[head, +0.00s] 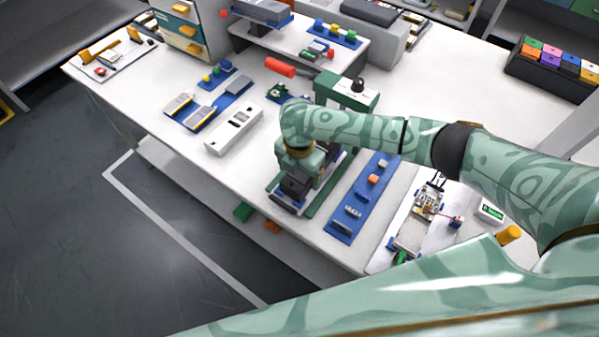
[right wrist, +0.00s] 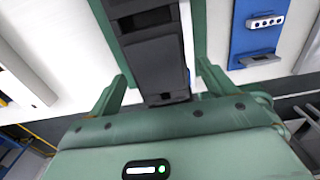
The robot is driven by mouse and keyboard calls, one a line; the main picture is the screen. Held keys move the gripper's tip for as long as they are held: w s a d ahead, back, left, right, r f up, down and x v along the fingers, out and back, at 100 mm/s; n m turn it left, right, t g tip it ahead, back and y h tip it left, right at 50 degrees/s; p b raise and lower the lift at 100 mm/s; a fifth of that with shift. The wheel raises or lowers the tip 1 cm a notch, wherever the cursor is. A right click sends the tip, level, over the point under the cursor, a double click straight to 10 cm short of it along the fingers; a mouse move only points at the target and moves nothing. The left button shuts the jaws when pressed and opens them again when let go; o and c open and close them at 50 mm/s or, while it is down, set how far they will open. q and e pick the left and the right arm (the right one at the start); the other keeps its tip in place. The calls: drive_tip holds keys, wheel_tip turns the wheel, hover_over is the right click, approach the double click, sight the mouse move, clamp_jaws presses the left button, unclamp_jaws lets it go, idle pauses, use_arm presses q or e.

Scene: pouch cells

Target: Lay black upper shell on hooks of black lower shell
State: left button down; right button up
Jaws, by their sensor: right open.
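A long black shell-like body (right wrist: 155,45) runs between green rails in the right wrist view. Its near end lies between the two green fingers of my right gripper (right wrist: 165,84), with a gap on each side. The gripper is open. In the head view my right gripper (head: 298,168) is low over the front of the bench, and a black part (head: 292,188) shows just in front of it. I cannot tell whether this is the upper or the lower shell. The hooks are hidden by my wrist or too small to make out. My left gripper is not in view.
A blue tray (head: 349,212) with small parts lies just right of the gripper. A white slotted block (head: 234,130) and a blue tray (head: 238,89) lie to the left. A green machine (head: 345,92) stands behind. The bench's front edge is close.

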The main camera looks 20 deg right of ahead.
wheel_tip(320, 180, up, 15)
drive_tip(key=p, duration=0.4)
drive_tip(key=shift+p, duration=0.4)
drive_tip(key=shift+f, duration=0.15)
